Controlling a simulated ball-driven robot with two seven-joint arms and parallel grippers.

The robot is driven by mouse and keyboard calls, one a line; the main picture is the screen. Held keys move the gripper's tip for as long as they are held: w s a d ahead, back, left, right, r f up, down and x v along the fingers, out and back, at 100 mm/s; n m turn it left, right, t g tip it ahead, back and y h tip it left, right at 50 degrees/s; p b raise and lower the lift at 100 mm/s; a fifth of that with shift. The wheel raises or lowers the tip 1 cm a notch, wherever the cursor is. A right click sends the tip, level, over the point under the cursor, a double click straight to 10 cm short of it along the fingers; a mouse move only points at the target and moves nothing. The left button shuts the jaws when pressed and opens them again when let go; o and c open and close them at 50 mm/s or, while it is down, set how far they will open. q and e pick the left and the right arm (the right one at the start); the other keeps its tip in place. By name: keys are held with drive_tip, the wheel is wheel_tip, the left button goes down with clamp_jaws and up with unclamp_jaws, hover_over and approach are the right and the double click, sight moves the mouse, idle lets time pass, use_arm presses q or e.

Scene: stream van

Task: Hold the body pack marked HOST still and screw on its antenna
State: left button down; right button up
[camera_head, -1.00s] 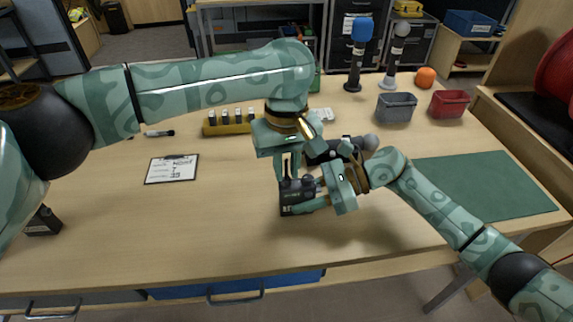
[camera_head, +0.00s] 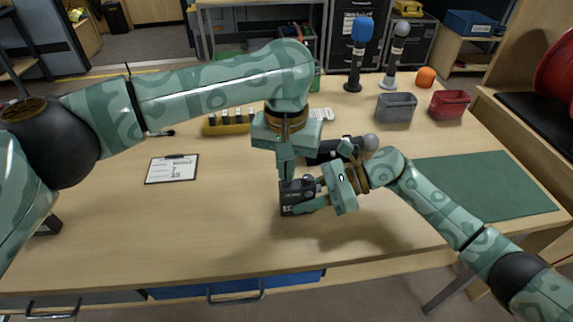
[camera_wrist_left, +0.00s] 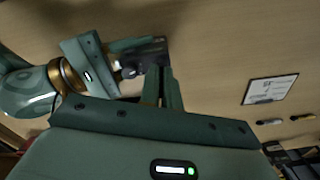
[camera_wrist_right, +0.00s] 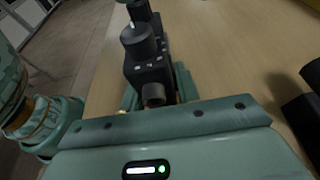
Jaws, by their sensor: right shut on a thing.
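A small black body pack (camera_head: 296,208) is on the table near the middle; its marking is too small to read. My right gripper (camera_head: 316,195) reaches in from the right, low over the table, and is shut on the pack. In the right wrist view the pack (camera_wrist_right: 149,71) stands between the fingers, with dark round parts on it. My left gripper (camera_head: 286,174) points down just above the pack's left end. Its fingers show in the left wrist view (camera_wrist_left: 163,85), close together beside the pack (camera_wrist_left: 150,55). I cannot make out an antenna or whether they hold anything.
A dark microphone (camera_head: 325,154) lies just behind the pack. A yellow rack (camera_head: 230,129), a clipboard (camera_head: 172,169), a grey bin (camera_head: 396,108), a red bin (camera_head: 449,104) and a green mat (camera_head: 485,185) surround the work area. The table's front left is mostly clear.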

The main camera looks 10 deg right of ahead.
use_arm(q)
drive_tip(key=shift+m, duration=1)
drive_tip(key=m, duration=0.4)
drive_tip(key=shift+m, duration=0.4)
drive_tip(key=m, duration=0.5)
drive_tip(key=shift+m, duration=0.4)
drive_tip(key=c, duration=1.5)
unclamp_jaws()
